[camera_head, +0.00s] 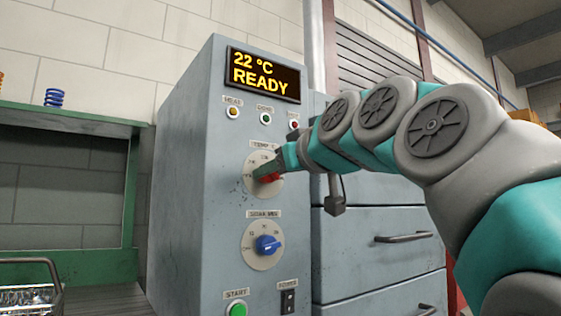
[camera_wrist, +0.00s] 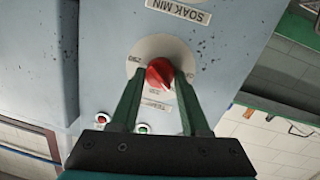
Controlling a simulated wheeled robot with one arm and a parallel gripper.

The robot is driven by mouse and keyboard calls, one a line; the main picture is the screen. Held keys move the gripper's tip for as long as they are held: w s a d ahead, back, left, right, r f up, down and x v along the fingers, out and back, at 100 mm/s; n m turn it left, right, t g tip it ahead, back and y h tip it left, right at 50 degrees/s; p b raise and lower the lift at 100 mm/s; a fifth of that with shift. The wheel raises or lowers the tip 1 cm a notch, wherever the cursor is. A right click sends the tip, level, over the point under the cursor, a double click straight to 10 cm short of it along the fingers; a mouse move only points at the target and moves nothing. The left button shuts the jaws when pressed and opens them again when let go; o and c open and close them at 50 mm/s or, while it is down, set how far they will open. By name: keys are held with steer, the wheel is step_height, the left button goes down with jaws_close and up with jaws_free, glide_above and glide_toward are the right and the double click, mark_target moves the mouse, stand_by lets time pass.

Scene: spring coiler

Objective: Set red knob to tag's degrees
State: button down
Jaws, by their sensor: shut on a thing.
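The red knob (camera_head: 268,178) sits on a round pale dial (camera_head: 250,186) under a TEMP label on the grey cabinet front. My gripper (camera_head: 275,173) is at this dial and partly covers the knob in the head view. In the wrist view, the red knob (camera_wrist: 160,73) shows between my two fingertips (camera_wrist: 159,80), which are shut on it. A white mark runs along the knob; the dial numbers are too small to read surely. The display (camera_head: 263,75) reads 22 °C READY. I cannot make out a tag with degrees.
Below are a blue SOAK MIN knob (camera_head: 268,245), a green START button (camera_head: 238,309) and a black POWER switch (camera_head: 288,301). Small lamps (camera_head: 265,118) sit above the dial. Drawers (camera_head: 380,250) stand right. A green bench (camera_head: 75,265) with a wire basket (camera_head: 30,290) stands left.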

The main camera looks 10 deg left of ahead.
steer(key=shift+w+d+f+m+g+y+p, duration=0.1)
steer(key=shift+m+g+y+p, duration=0.3)
steer(key=shift+m+p, duration=2.2)
steer(key=shift+w+d+r+m+g+y+p, duration=0.15)
steer(key=shift+m+y+p, duration=0.3)
steer(key=shift+m+p, duration=2.1)
steer(key=shift+d+f+m+g+y+p, duration=0.15)
steer(key=shift+m+g+y+p, duration=0.55)
steer(key=shift+m, duration=3.45)
steer(key=shift+a+t+h+p, duration=0.1)
steer(key=shift+t+h+p, duration=0.15)
steer(key=shift+t+p, duration=0.1)
steer(key=shift+c, duration=2)
jaws_free()
steer(key=v, duration=0.7)
steer(key=shift+s+d+b, duration=0.3)
steer(key=shift+b, duration=0.15)
